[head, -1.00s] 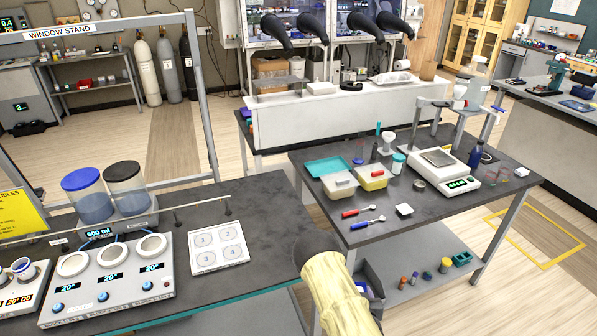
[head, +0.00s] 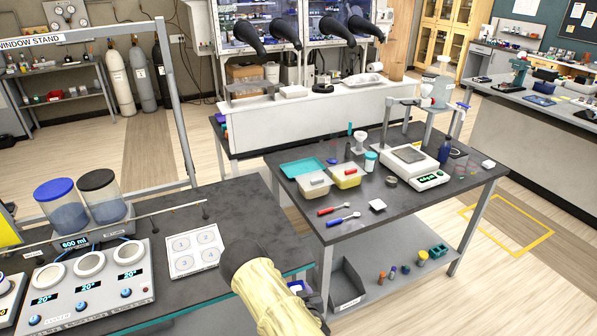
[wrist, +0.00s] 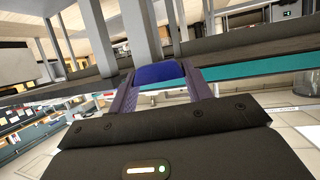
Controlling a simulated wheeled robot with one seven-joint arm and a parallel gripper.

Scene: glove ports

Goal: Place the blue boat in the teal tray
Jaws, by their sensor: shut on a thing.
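My gripper (wrist: 159,80) is shut on a blue thing, which I take for the blue boat (wrist: 158,72), held between the purple fingers in the wrist view. Only its blue face shows. In the head view my yellow-sleeved arm reaches in from the bottom and hides most of the gripper. The teal tray (head: 302,167) lies flat on the dark right-hand table, at its back left corner. My gripper is well apart from it, low and in front of that table's left side.
The right table (head: 416,207) also holds white and yellow tubs (head: 345,177), red and blue spoons (head: 338,209), a white dish (head: 377,205) and a balance (head: 415,166). A left bench (head: 230,222) carries a numbered plate (head: 194,250). A grey bin (head: 347,285) stands on the lower shelf.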

